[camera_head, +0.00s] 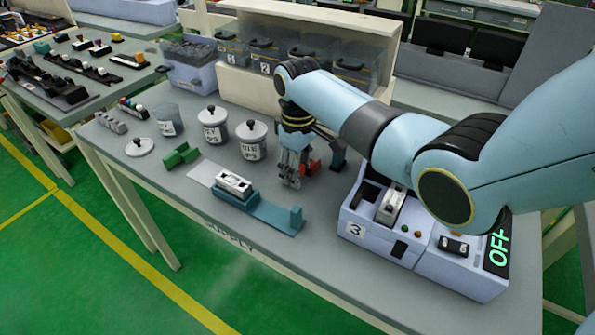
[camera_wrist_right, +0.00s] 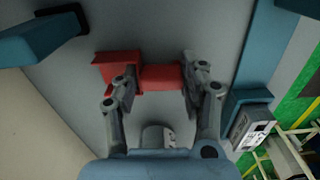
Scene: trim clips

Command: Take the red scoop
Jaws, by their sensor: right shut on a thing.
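The red scoop (camera_head: 314,167) is on the grey table under my right arm, partly hidden by my right gripper (camera_head: 292,173). In the right wrist view the red scoop (camera_wrist_right: 160,77) lies between the two fingers of the right gripper (camera_wrist_right: 155,88), a wider boxy part at the left and a narrower part toward the right finger. The right gripper is shut on it, pointing down at the table. I cannot tell whether the scoop still touches the table. My left gripper is not in view.
A green scoop (camera_head: 182,155) lies to the left, and a dark blue piece (camera_head: 338,152) stands close on the right. A blue fixture (camera_head: 265,212) lies in front. Lidded canisters (camera_head: 213,127) stand behind left, and a numbered machine (camera_head: 382,222) stands to the right.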

